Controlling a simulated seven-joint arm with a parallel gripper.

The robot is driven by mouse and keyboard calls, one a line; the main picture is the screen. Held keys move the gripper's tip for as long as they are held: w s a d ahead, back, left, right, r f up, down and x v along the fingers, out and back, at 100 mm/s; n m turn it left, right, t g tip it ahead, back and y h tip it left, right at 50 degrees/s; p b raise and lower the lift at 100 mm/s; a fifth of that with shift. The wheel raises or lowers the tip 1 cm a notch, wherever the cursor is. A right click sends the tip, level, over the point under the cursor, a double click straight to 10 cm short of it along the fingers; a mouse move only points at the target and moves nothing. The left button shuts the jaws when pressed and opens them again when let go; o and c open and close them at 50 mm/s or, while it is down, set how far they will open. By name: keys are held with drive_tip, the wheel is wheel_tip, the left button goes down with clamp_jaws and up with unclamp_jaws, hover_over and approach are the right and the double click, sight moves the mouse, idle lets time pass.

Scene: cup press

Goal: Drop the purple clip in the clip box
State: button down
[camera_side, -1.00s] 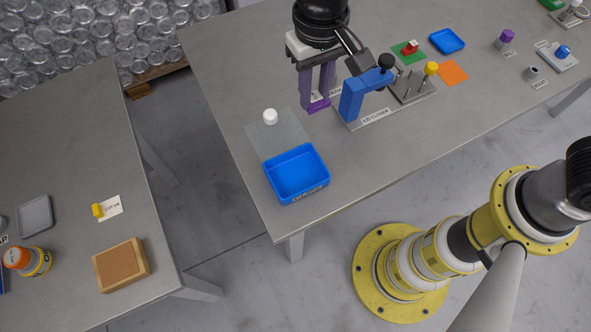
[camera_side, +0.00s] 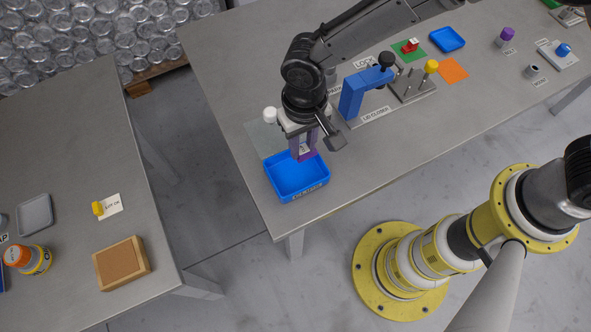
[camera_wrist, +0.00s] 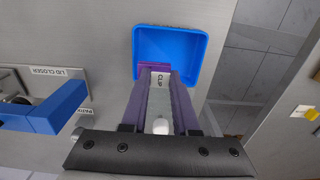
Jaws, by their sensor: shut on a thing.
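The purple clip (camera_wrist: 153,67) is held between the fingertips of my gripper (camera_wrist: 158,72). In the wrist view it shows as a short purple bar overlapping the near edge of the blue clip box (camera_wrist: 182,45). In the side view my gripper (camera_side: 303,157) points down at the back part of the blue clip box (camera_side: 287,181), and the clip is hard to tell from the purple fingers. The box is open-topped, and the part of its floor that I see is empty. How high the clip is above the box I cannot tell.
A white round piece (camera_side: 270,115) stands on a grey plate (camera_side: 259,135) behind the box. The blue lid closer (camera_side: 352,97) stands to the right of my gripper. The table's front edge runs close to the box. A second table (camera_side: 75,200) is at left.

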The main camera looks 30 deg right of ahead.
sight(303, 157)
drive_tip(key=shift+f, duration=2.2)
drive_tip(key=c, duration=0.6)
unclamp_jaws()
wheel_tip(303, 157, up, 14)
